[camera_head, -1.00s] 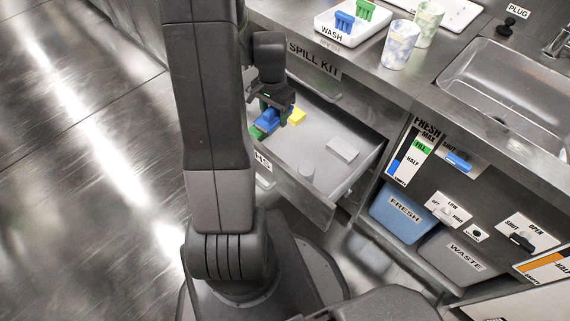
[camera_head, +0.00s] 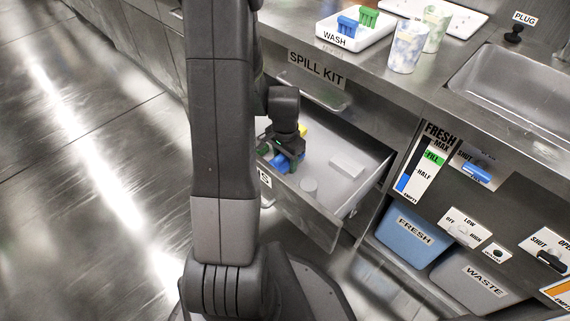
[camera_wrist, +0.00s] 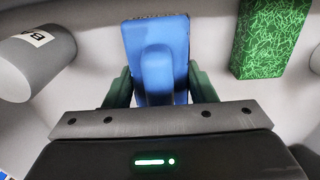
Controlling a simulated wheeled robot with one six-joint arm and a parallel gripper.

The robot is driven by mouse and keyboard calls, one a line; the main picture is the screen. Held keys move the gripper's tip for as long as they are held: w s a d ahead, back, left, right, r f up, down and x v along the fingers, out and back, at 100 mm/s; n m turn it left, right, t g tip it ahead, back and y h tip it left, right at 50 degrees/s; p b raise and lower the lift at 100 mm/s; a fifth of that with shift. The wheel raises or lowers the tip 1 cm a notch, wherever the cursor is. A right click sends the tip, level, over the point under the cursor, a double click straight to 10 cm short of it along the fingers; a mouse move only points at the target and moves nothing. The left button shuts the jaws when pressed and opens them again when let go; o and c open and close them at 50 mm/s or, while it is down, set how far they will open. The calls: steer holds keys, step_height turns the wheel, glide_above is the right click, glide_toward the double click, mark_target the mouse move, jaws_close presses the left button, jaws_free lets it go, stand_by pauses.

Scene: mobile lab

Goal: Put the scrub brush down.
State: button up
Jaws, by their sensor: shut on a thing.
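The blue scrub brush (camera_wrist: 156,45) is between the green fingers of my gripper (camera_wrist: 160,88) in the wrist view, and the gripper is shut on it. In the head view the blue brush (camera_head: 281,163) shows below my gripper (camera_head: 287,153), inside the open drawer (camera_head: 322,178) near its left side. The brush looks low over the drawer floor; I cannot tell whether it touches. Its underside is hidden.
A green patterned pad (camera_wrist: 270,38) lies right of the brush, and a grey labelled cylinder (camera_wrist: 35,62) lies left. A yellow thing (camera_head: 302,130) is behind my gripper. A white block (camera_head: 347,165) and a short cylinder (camera_head: 308,187) are farther right in the drawer.

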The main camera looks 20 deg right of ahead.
steer(key=shift+f, duration=0.6)
steer(key=shift+f, duration=0.2)
steer(key=o, duration=1.3)
step_height(320, 180, up, 12)
steer(key=p, duration=0.4)
steer(key=shift+r, duration=0.2)
steer(key=shift+f, duration=0.1)
